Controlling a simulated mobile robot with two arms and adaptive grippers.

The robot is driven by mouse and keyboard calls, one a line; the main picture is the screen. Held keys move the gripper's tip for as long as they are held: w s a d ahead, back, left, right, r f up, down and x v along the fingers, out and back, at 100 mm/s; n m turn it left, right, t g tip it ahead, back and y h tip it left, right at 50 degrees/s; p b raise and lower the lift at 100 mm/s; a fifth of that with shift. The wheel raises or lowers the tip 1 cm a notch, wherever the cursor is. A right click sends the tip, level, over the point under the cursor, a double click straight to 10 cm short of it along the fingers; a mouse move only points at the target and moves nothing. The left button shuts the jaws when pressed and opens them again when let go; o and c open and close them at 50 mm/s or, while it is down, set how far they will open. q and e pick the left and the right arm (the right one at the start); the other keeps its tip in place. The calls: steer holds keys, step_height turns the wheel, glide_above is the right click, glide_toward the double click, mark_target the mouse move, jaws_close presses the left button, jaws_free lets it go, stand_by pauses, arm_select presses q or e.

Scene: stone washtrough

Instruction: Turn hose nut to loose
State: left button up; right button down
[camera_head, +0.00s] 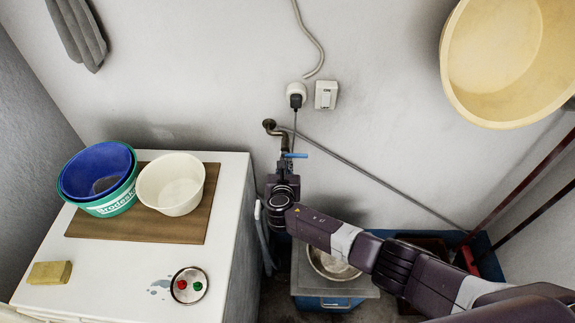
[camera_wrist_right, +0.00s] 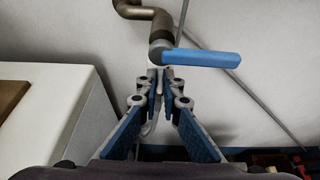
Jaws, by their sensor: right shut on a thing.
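A brass-brown tap (camera_head: 283,140) with a blue lever handle (camera_head: 296,155) comes out of the back wall. In the right wrist view the tap pipe (camera_wrist_right: 134,12) and its blue handle (camera_wrist_right: 205,58) are just above my fingertips. My right gripper (camera_wrist_right: 158,82) is shut below the tap, around the spot where the hose joins. The hose nut is mostly hidden between the fingers. A grey hose (camera_head: 264,238) hangs down beside the white cabinet. In the head view my right wrist covers the fingertips. My left gripper does not show.
The white cabinet (camera_head: 225,215) on the left carries a brown board (camera_head: 150,226), basins (camera_head: 168,184), a yellow sponge (camera_head: 49,273) and a small dish (camera_head: 189,286). A metal bowl (camera_head: 330,265) stands on a blue-sided box (camera_head: 330,303) below. A cream tub (camera_head: 500,60) hangs at upper right.

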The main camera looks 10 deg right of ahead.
steer(key=m+h+b, duration=0.1)
steer(key=b, duration=0.1)
steer(key=a+m+g+h+b, duration=0.1)
steer(key=m+h+b, duration=0.1)
steer(key=w+a+m+g+h+b, duration=0.1)
steer(key=h+b, duration=0.1)
steer(key=b, duration=0.1)
steer(key=shift+m, duration=0.3)
steer(key=shift+r, duration=0.15)
stand_by(0.4)
steer(key=c, duration=2.1)
jaws_free()
steer(key=shift+v, duration=3.75)
